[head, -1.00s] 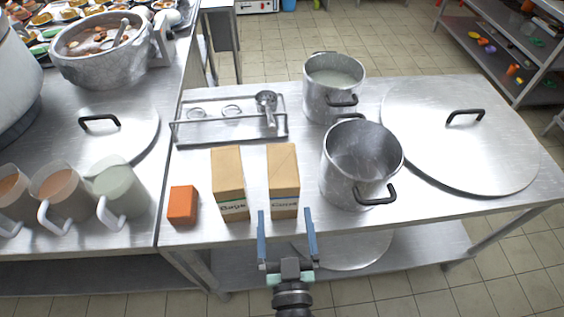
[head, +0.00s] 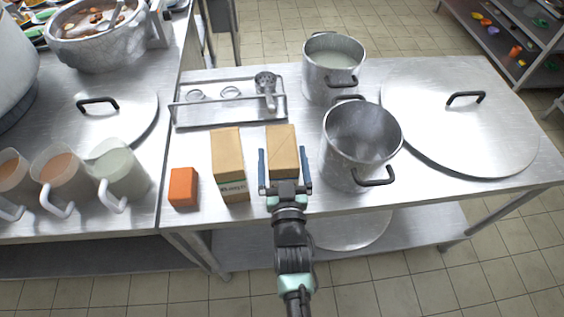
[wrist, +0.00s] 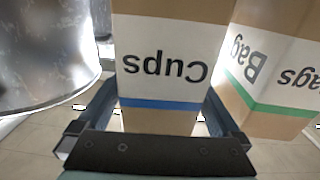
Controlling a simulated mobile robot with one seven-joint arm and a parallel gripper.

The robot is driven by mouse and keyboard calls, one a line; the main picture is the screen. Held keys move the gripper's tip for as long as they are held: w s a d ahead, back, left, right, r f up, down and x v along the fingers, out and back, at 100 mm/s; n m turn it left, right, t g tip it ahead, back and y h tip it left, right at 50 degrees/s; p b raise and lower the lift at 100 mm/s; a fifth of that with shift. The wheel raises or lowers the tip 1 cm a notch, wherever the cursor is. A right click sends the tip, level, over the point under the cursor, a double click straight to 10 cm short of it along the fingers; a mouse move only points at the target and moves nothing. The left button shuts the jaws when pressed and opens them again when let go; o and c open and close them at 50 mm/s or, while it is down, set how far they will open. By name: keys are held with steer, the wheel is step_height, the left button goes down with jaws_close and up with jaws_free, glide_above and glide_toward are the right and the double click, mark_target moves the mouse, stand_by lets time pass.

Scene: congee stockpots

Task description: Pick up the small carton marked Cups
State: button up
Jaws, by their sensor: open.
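The small Cups carton (head: 282,145) is a brown box standing upright on the steel table. In the wrist view its white label (wrist: 165,65) reads "Cups" upside down, above a blue stripe. My gripper (head: 285,172) is open, with one finger on each side of the carton. In the wrist view the fingers (wrist: 160,115) flank the carton, and I cannot tell whether either touches it. The gripper hides the carton's lower front in the head view.
A Bags carton (head: 229,160) with a green stripe stands close on the left, beside an orange block (head: 183,187). An empty steel pot (head: 360,145) stands close on the right. A wire-railed tray (head: 225,105) lies behind. A large lid (head: 460,120) covers the table's right.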

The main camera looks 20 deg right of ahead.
steer(key=shift+w+d, duration=0.25)
steer(key=shift+w, duration=0.45)
steer(key=shift+c, duration=0.3)
steer(key=shift+r, duration=0.1)
steer(key=c, duration=1.4)
